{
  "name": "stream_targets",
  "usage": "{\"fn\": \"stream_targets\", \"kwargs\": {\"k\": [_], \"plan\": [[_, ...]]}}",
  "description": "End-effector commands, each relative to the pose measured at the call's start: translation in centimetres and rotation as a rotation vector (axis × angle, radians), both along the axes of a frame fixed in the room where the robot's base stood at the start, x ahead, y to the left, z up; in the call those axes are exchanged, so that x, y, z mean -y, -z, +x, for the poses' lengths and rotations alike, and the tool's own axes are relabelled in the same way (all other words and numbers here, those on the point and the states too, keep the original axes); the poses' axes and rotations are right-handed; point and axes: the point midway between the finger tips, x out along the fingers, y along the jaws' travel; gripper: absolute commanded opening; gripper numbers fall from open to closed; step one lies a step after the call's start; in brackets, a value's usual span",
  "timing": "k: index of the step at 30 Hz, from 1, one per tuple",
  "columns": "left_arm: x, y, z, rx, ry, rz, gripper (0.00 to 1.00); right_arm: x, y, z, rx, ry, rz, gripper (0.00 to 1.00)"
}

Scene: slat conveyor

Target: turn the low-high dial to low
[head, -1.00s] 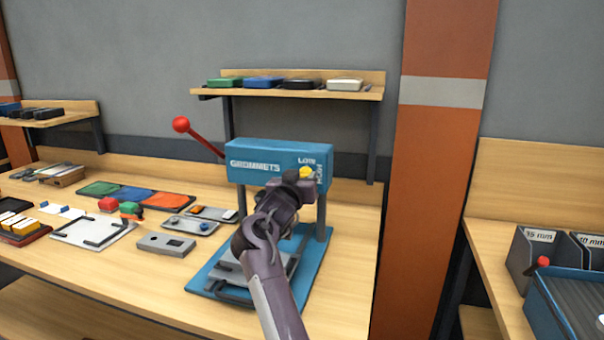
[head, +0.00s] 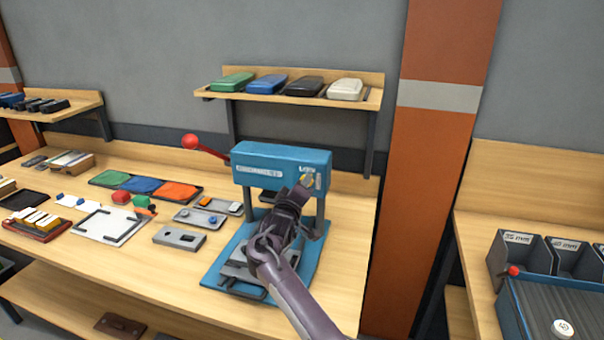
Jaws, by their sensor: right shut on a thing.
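The blue grommet press (head: 262,172) stands on the bench, with a red-knobbed lever (head: 190,141) at its left. The yellow low-high dial (head: 308,180) is on the right end of its front face, beside white lettering. My right gripper (head: 303,188) is at the dial, shut on it, and hides part of it. Which way the dial points cannot be made out. My left gripper is not in view.
A shelf (head: 215,94) with several coloured cases is above the press. Trays (head: 182,215), a grey plate (head: 179,238) and coloured mats (head: 142,186) lie to the left. An orange pillar (head: 424,180) stands to the right.

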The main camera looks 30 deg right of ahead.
Motion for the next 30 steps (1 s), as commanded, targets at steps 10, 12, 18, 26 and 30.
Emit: {"fn": "stream_targets", "kwargs": {"k": [10, 12, 18, 26, 30], "plan": [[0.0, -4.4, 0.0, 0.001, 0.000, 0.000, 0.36, 0.0, -0.1, 0.0, -0.240, -0.001, -0.201, 0.14], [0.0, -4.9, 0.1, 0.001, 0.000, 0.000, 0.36, 0.0, -0.1, 0.0, -0.279, -0.001, -0.234, 0.14], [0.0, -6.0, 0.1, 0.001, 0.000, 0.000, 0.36, -0.1, 0.1, 0.0, -0.368, -0.002, -0.311, 0.14], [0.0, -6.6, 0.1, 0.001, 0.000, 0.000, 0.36, -0.1, 0.3, 0.0, -0.429, -0.001, -0.364, 0.14], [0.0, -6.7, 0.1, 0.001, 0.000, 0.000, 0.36, -0.1, 0.3, 0.0, -0.441, -0.001, -0.374, 0.14]]}}
